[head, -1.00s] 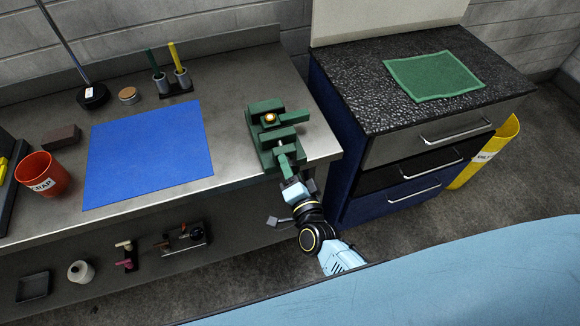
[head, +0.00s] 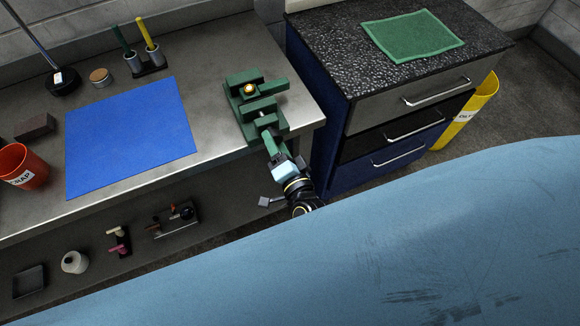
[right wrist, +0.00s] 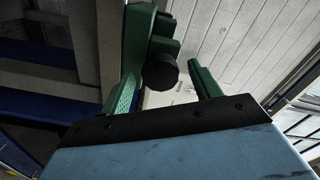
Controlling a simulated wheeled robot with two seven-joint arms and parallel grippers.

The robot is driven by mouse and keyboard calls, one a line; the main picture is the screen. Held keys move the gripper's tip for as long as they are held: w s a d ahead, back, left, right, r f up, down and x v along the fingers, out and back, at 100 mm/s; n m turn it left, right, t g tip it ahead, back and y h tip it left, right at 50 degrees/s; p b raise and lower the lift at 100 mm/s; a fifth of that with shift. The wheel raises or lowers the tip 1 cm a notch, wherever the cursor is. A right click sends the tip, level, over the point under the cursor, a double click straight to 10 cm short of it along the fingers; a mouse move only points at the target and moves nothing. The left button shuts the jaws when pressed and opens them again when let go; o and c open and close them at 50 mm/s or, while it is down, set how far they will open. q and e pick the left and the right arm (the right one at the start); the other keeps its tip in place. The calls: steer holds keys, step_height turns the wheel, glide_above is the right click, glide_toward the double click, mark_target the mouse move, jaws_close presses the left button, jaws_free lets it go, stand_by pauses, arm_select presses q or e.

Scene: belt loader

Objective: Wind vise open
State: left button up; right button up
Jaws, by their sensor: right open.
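The green vise (head: 242,108) stands at the right end of the steel workbench, with a round brass-coloured piece (head: 249,89) between its jaws. Its screw end points toward me. In the right wrist view a dark round knob (right wrist: 160,73) shows in front of the vise's green body (right wrist: 139,38). My right gripper (head: 269,138) is at the vise's near end, by the bench's front edge. In the right wrist view this gripper (right wrist: 166,88) is open, its two green fingers on either side of the knob. I cannot tell whether they touch it. My left gripper is out of view.
A blue mat (head: 130,140) lies left of the vise, with an orange scrap cup (head: 22,168) farther left. A drawer cabinet (head: 400,98) with a green cloth (head: 412,36) stands right of the bench. A yellow bin (head: 466,115) is beyond it. Small items lie on the lower shelf.

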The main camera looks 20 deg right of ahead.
steer(key=s, duration=1.1)
steer(key=shift+d+b, duration=0.15)
steer(key=shift+b, duration=0.3)
